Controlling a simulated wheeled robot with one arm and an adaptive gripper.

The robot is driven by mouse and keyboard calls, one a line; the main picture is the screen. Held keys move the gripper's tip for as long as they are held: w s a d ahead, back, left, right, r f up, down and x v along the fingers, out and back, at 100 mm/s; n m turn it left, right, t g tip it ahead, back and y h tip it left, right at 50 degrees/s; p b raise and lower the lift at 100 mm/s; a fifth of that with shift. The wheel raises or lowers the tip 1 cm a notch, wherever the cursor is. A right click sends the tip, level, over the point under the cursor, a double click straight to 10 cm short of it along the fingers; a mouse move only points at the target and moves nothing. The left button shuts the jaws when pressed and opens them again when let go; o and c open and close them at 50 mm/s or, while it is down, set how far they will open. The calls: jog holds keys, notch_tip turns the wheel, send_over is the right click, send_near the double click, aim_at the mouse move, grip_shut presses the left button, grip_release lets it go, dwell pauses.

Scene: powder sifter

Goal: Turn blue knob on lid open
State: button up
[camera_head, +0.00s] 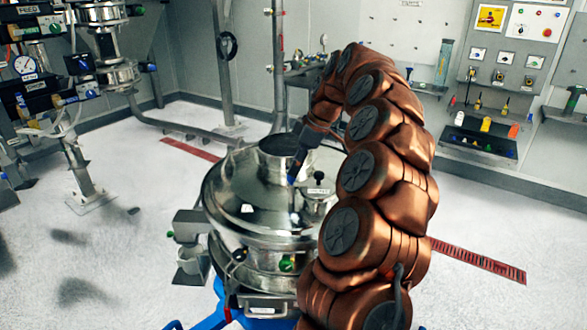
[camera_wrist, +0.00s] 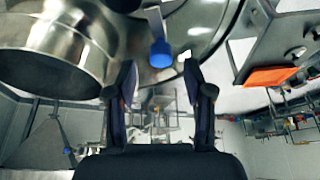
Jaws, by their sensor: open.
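The blue knob (camera_wrist: 161,54) shows in the wrist view, upper middle, on a metal stem by the shiny lid (camera_wrist: 205,18). My gripper (camera_wrist: 159,73) is open, with one dark finger on each side of the knob's line. The knob appears just beyond the fingertips, and I cannot tell whether it is between them. In the head view the round steel lid (camera_head: 232,190) tops the sifter. My gripper (camera_head: 298,178) points down over the lid's right part, beside the central collar. The blue knob cannot be made out clearly there.
The wide steel collar (camera_head: 283,150) rises from the lid, close to my gripper; it also fills the wrist view's upper left (camera_wrist: 50,50). A green knob (camera_head: 287,263) sits on the sifter's front. Piping (camera_head: 100,70) stands at left. Floor around is mostly clear.

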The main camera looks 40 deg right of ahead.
jog(key=shift+p+x, duration=0.5)
jog(key=shift+x, duration=0.95)
jog(key=shift+c, duration=0.2)
grip_shut()
